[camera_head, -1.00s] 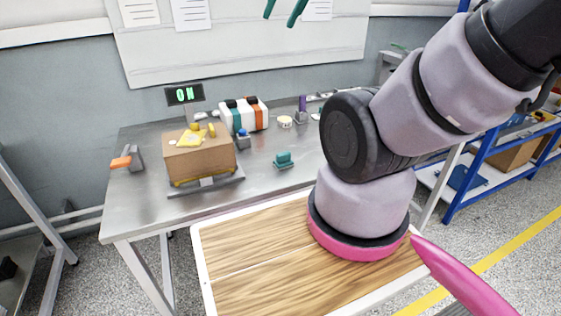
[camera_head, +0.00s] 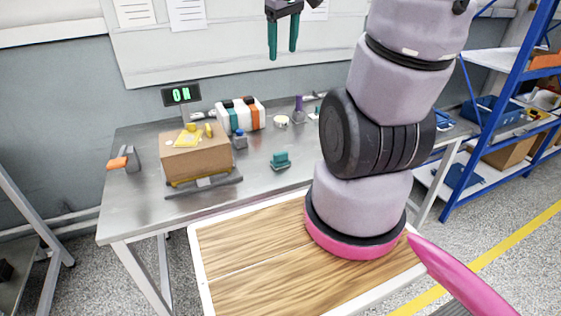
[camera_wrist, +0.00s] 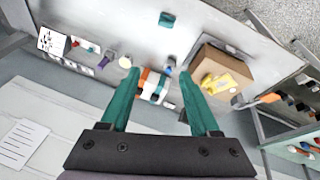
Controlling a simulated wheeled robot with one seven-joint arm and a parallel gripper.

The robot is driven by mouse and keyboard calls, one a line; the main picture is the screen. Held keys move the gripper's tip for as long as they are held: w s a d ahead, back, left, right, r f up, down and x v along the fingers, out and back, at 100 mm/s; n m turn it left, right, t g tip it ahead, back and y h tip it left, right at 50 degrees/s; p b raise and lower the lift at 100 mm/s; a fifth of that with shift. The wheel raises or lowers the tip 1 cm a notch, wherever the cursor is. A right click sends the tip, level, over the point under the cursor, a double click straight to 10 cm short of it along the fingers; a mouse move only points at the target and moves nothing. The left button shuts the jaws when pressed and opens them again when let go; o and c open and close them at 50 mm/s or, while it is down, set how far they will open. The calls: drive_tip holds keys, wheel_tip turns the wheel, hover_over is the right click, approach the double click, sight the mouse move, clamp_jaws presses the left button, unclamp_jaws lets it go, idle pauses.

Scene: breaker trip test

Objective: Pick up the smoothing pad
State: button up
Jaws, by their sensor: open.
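A small teal block with a raised top (camera_head: 280,160), which looks like the smoothing pad, sits on the bare metal bench near its front edge. It also shows at the top of the wrist view (camera_wrist: 167,19). My gripper (camera_head: 283,56) hangs at the top of the head view, above and behind the bench, with its two teal fingers apart. In the wrist view my gripper (camera_wrist: 160,78) is empty, and the pad lies well beyond the fingertips.
A blue shelf rack (camera_head: 500,90) stands right.

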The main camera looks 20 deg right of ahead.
drive_tip(key=w+d+f+n+g, duration=0.1)
drive_tip(key=w+d+f+n, duration=0.1)
drive_tip(key=w+f+n, duration=0.3)
drive_tip(key=n+g+y, duration=0.1)
drive_tip(key=n+g, duration=0.2)
drive_tip(key=n, duration=0.8)
hover_over(281, 152)
wheel_tip(281, 152, down, 23)
wheel_tip(281, 152, down, 5)
drive_tip(key=shift+a+f, duration=0.1)
drive_tip(key=shift+a, duration=0.05)
drive_tip(key=shift+f, duration=2.8)
clamp_jaws()
